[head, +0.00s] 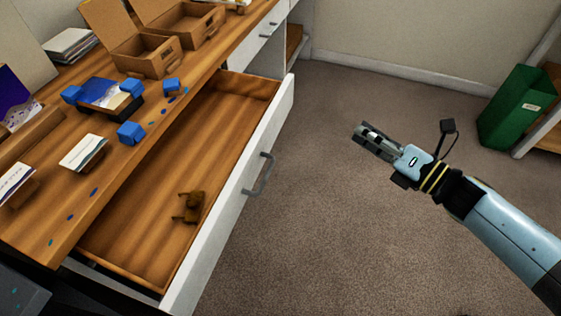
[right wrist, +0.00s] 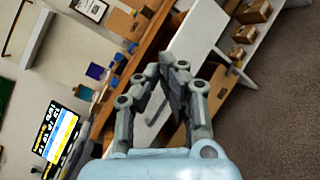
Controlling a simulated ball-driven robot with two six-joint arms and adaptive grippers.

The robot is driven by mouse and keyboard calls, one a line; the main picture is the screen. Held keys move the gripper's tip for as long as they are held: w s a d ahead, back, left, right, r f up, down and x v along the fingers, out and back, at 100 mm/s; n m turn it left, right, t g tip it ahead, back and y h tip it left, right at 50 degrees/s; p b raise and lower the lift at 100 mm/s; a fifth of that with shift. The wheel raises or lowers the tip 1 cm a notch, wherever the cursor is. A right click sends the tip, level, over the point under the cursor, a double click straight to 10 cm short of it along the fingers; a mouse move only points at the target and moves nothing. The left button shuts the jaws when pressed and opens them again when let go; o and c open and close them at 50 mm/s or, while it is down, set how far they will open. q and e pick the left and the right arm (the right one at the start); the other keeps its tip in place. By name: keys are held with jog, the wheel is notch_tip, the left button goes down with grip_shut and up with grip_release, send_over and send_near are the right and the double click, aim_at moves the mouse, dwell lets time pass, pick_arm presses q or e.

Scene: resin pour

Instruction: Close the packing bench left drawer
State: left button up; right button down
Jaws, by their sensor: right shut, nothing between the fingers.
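The packing bench left drawer (head: 228,185) is pulled far out from under the wooden bench top (head: 110,165). Its white front has a grey bar handle (head: 259,174). A small brown object (head: 188,207) lies inside it. My right gripper (head: 361,132) is out over the carpet to the right of the drawer front, apart from the handle, shut and empty. In the right wrist view the gripper (right wrist: 172,62) shows with its fingertips together, and a white panel lies beyond it. My left gripper does not show in either view.
The bench top holds open cardboard boxes (head: 148,55), blue blocks (head: 131,132), a framed picture and stacks of cards (head: 84,153). Another drawer (head: 262,40) at the back is shut. A green bin (head: 515,107) stands by a shelf at right. The carpet (head: 335,230) between is clear.

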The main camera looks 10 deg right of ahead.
notch_tip(320, 180, down, 2)
jog(key=w+a+n+g+y+b, duration=0.2)
jog(key=n+y+b, duration=0.2)
jog(key=n+b, duration=0.3)
jog(key=n+g+y+b, duration=0.3)
jog(key=n+b, duration=0.6)
jog(key=b, duration=1)
send_near(271, 135)
jog(key=shift+g+h, duration=0.4)
jog(key=shift+h, duration=0.1)
jog(key=x, duration=0.3)
jog(key=r+b+x, duration=0.1)
jog(key=x, duration=0.2)
jog(key=shift+a+r, duration=0.1)
jog(key=shift+r, duration=0.05)
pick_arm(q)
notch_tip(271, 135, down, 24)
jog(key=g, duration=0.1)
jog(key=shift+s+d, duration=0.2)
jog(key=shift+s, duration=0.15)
pick_arm(e)
jog(key=shift+w+a, duration=0.35)
jog(key=shift+a, duration=0.1)
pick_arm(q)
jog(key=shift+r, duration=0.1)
pick_arm(e)
jog(key=shift+a, duration=0.1)
